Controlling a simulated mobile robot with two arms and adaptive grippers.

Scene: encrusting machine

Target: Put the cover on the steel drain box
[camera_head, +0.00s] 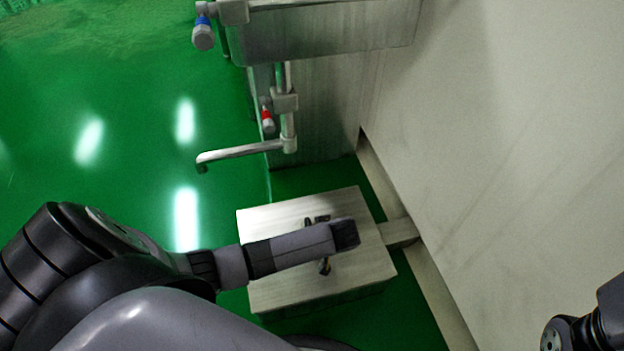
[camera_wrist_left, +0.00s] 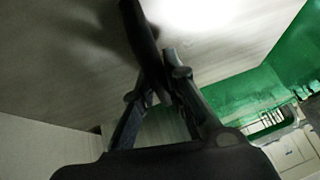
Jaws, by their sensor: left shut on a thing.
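The steel drain box (camera_head: 325,301) stands on the green floor, low in the middle of the head view. The flat grey cover (camera_head: 283,220) lies over its top, with a dark handle (camera_head: 325,266) partly hidden under my left wrist. My left gripper (camera_wrist_left: 160,90) is shut on the dark handle (camera_wrist_left: 141,30) in the left wrist view. The cover's grey face (camera_wrist_left: 65,75) fills much of that view. I cannot tell whether the cover rests fully on the rim or is slightly above it. My right gripper is out of view; only part of my right arm shows at lower right.
A grey pipe (camera_head: 398,232) joins the box's right side to the pale wall (camera_head: 520,150). A tap with a long spout (camera_head: 240,152) and a red part stands behind the box, below a steel basin (camera_head: 325,38). Green floor (camera_head: 110,190) is open at left.

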